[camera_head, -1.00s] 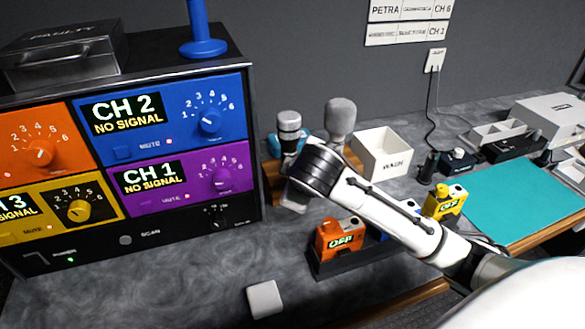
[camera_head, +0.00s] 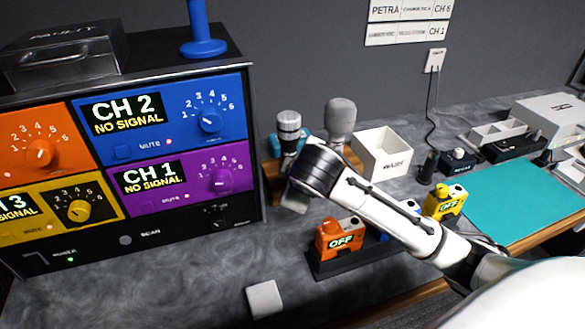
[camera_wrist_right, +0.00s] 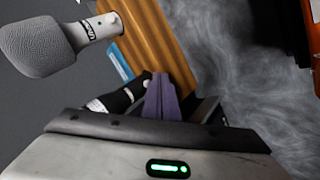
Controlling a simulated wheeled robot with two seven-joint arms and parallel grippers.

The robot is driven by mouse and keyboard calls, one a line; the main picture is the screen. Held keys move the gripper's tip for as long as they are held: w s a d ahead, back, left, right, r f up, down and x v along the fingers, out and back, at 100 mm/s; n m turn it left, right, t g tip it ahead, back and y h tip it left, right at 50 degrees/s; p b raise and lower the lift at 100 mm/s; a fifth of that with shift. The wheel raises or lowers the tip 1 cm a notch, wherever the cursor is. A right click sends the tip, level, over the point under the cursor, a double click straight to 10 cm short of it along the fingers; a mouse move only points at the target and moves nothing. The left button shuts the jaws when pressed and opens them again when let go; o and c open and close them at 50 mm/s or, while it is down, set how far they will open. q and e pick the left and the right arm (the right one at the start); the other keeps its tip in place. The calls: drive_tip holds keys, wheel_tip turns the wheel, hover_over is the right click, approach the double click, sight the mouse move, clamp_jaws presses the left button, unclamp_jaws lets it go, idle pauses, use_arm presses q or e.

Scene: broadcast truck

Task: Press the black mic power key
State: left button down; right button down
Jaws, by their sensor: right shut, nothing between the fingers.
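A mic with a dark and silver head (camera_head: 288,125) stands at the wooden rack (camera_head: 271,170), left of a grey foam-headed mic (camera_head: 340,118). In the right wrist view the grey mic (camera_wrist_right: 40,47) is at upper left and a black mic body (camera_wrist_right: 122,97) lies just left of the fingers. My right gripper (camera_wrist_right: 161,80) is shut and empty, its purplish fingers close beside the black body. I cannot tell whether they touch. In the head view the right gripper (camera_head: 295,197) is in front of the rack, partly hidden by its wrist. The power key cannot be made out. My left gripper is out of view.
The receiver rack (camera_head: 125,240) stands left of the gripper. An orange pack reading OFF (camera_head: 341,234) and a yellow pack (camera_head: 447,203) sit in a dark tray under my right arm. A white bin (camera_head: 382,153) is behind. A white block (camera_head: 264,299) lies on the front counter.

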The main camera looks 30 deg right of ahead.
drive_tip(key=shift+w, duration=0.15)
drive_tip(key=shift+w+d, duration=0.1)
drive_tip(key=shift+w, duration=0.15)
drive_tip(key=shift+w+d+r, duration=0.2)
drive_tip(key=shift+w+r, duration=0.2)
drive_tip(key=shift+w, duration=0.05)
idle(1.4)
drive_tip(key=shift+s, duration=0.1)
drive_tip(key=shift+s+a+f, duration=0.25)
drive_tip(key=shift+a+f, duration=0.05)
drive_tip(key=shift+f, duration=0.1)
drive_tip(key=shift+s+a+f, duration=0.2)
drive_tip(key=shift+s+f, duration=0.05)
drive_tip(key=shift+s, duration=0.25)
drive_tip(key=shift+s+a+r, duration=0.1)
drive_tip(key=shift+s+a, duration=0.15)
drive_tip(key=shift+s, duration=0.75)
drive_tip(key=shift+s+a, duration=0.2)
drive_tip(key=shift+s, duration=0.75)
